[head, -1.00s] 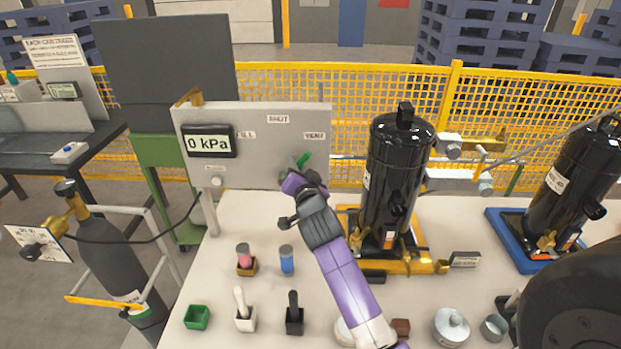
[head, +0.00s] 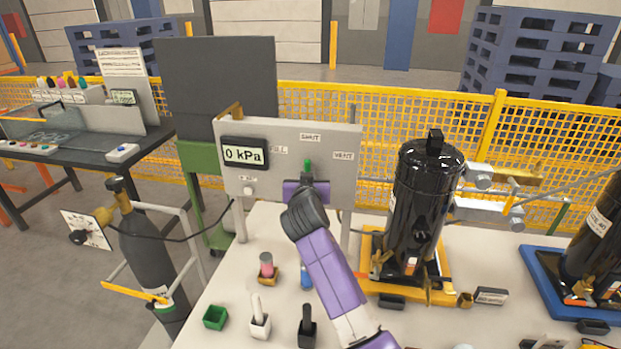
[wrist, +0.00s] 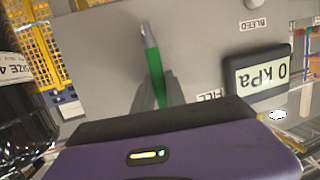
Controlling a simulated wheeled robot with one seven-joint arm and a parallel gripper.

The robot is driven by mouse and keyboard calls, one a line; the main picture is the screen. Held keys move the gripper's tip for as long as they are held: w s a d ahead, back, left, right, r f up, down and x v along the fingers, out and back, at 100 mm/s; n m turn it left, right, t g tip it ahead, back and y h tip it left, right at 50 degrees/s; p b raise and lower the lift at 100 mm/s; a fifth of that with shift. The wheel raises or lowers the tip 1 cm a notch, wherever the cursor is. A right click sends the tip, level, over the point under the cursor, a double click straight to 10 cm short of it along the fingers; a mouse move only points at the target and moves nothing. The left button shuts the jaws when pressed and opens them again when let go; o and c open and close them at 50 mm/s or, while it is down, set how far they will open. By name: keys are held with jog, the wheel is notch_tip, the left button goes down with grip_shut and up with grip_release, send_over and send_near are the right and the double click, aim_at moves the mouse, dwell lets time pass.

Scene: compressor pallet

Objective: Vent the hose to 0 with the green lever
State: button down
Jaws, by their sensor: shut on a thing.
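The grey panel (head: 330,135) carries a display (head: 244,156) that reads 0 kPa and the labels FILL, SHUT and VENT. The green lever (head: 308,166) stands about upright, under the SHUT label. My gripper (head: 306,186) is at the panel, shut on the green lever. In the wrist view the lever (wrist: 156,72) rises between my fingertips (wrist: 158,98), with its grey end bare. The display shows upside down there (wrist: 262,75) and also reads 0 kPa. The VENT label (head: 344,156) is right of the lever.
A black compressor (head: 420,205) on a yellow base stands right of the panel. A second one (head: 598,235) sits on a blue base at far right. A dark gas cylinder (head: 150,245) with a hose stands at left. Small holders and cups stand on the pale table (head: 450,325).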

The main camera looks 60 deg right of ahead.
jog(key=shift+w, duration=0.1)
dwell(0.3)
jog(key=c, duration=1.4)
grip_release()
jog(key=shift+o, duration=0.2)
jog(key=b+v, duration=0.1)
jog(key=v, duration=0.7)
jog(key=shift+b, duration=0.3)
